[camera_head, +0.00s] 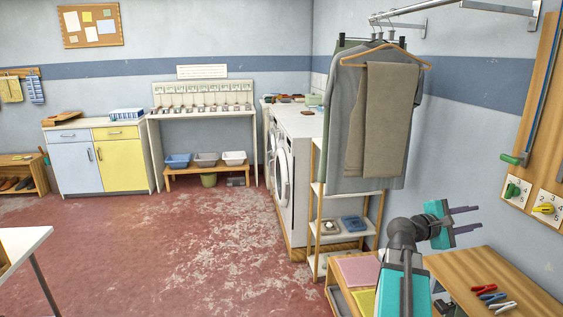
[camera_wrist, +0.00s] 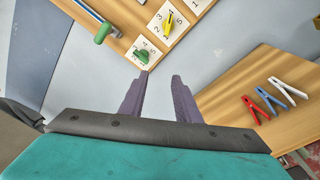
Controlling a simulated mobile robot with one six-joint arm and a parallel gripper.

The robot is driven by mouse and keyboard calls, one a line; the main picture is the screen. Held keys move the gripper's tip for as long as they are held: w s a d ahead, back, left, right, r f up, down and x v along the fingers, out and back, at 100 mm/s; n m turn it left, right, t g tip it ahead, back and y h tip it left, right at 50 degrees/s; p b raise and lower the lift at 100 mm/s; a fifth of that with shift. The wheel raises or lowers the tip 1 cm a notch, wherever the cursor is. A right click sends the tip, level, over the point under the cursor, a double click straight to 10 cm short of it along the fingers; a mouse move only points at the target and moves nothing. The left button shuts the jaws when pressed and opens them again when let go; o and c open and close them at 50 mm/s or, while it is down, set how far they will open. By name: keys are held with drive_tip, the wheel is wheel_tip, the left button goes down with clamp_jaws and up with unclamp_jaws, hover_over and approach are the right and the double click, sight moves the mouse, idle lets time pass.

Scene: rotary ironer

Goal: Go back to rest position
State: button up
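My gripper (camera_head: 464,217) is at the lower right of the head view, held out above the wooden worktop and pointing toward the wall. Its two dark purple fingers are apart with nothing between them; in the wrist view the open gripper (camera_wrist: 160,95) has only pale wall and board behind it. The wooden panel on the wall carries a green knob (camera_head: 512,190) and a yellow knob (camera_head: 544,208), each on a white numbered plate. In the wrist view the green knob (camera_wrist: 141,55) and yellow knob (camera_wrist: 169,22) lie beyond the fingertips, apart from them.
Red, blue and white clothespins (camera_head: 494,297) lie on the wooden worktop (camera_head: 465,268) below my gripper. A white table (camera_head: 22,241) is at the lower left. The red floor (camera_head: 190,250) is clear in the middle.

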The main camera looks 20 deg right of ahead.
drive_tip(key=w+a+f+n+t+y, duration=0.1)
drive_tip(key=w+a+f+n, duration=0.1)
drive_tip(key=w+a+f, duration=0.55)
drive_tip(key=w+a+f+n+t+y+p, duration=0.1)
drive_tip(key=w+a+f+t+y, duration=0.3)
drive_tip(key=f, duration=0.7)
drive_tip(key=w+a+f+n+g+h, duration=0.15)
drive_tip(key=w+a+f, duration=0.25)
drive_tip(key=a+f, duration=0.45)
drive_tip(key=a+f+y, duration=0.3)
drive_tip(key=a+f, duration=0.5)
drive_tip(key=f, duration=0.4)
drive_tip(key=s+a+f+g+y+p, duration=0.1)
drive_tip(key=s+a+f+y, duration=0.1)
drive_tip(key=s+a+f, duration=0.6)
drive_tip(key=s+a+f+g+y+p, duration=0.1)
drive_tip(key=s+a+f+y, duration=0.25)
drive_tip(key=a+f, duration=0.75)
drive_tip(key=s+a+f+m+g+y, duration=0.2)
drive_tip(key=s+a+f+m, duration=0.1)
drive_tip(key=s+a, duration=0.4)
drive_tip(key=s+a+f+m+g+y, duration=0.2)
drive_tip(key=s+a+f+m+y, duration=0.1)
drive_tip(key=s+a+m, duration=0.3)
drive_tip(key=shift+s+a, duration=0.75)
drive_tip(key=shift+a, duration=0.35)
drive_tip(key=shift+d+m, duration=0.1)
drive_tip(key=shift+m, duration=0.15)
